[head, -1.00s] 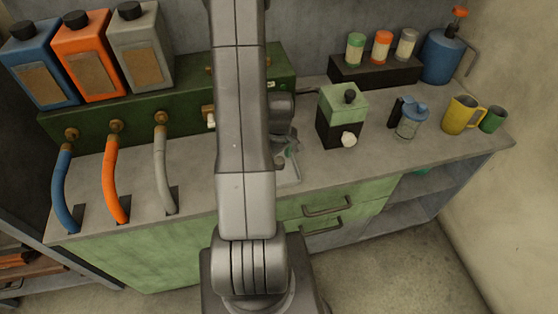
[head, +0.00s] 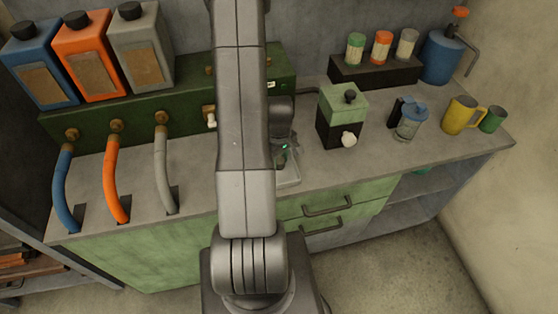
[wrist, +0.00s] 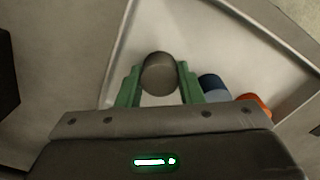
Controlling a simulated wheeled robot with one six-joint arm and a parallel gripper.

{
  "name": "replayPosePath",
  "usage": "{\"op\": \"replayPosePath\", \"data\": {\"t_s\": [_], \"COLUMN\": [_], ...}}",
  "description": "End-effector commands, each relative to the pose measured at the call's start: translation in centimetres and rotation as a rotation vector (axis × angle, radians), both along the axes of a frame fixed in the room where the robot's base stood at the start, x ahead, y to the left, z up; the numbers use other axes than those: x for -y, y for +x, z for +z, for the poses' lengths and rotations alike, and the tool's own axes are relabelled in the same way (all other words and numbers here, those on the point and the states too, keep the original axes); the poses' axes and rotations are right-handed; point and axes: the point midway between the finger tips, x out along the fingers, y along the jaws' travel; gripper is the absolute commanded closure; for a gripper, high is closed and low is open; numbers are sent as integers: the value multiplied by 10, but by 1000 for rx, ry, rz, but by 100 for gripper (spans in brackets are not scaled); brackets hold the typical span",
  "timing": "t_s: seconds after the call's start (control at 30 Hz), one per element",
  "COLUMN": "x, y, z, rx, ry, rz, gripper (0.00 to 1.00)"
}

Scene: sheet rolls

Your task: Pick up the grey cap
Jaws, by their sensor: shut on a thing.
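The grey cap (wrist: 159,73) is a short round cylinder between the two green fingers of my gripper (wrist: 158,86) in the wrist view. My gripper is shut on it, with a finger against each side. Behind it lies a pale tray (wrist: 205,40) with a raised rim. I cannot tell whether the cap still touches the tray.
A blue cap (wrist: 213,88) and an orange cap (wrist: 254,105) sit right of my gripper in the tray. A green and black box (head: 342,118) stands right of the arm. Hoses, including a grey one (head: 165,175), rise at left. The counter's front right is clear.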

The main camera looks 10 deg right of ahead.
Motion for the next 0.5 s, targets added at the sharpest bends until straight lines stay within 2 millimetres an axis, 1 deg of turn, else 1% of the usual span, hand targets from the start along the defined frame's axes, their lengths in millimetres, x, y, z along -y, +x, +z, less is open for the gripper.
{"op": "replayPosePath", "data": {"t_s": [0.17, 0.27, 0.37, 0.5], "x": [0, 0, 0, 0], "y": [0, 1, 1, 1], "z": [7, 16, 28, 51], "rx": [1, 4, 5, 6], "ry": [0, 0, 0, -1], "rz": [0, 0, 0, 0], "gripper": [88, 88, 88, 88]}}
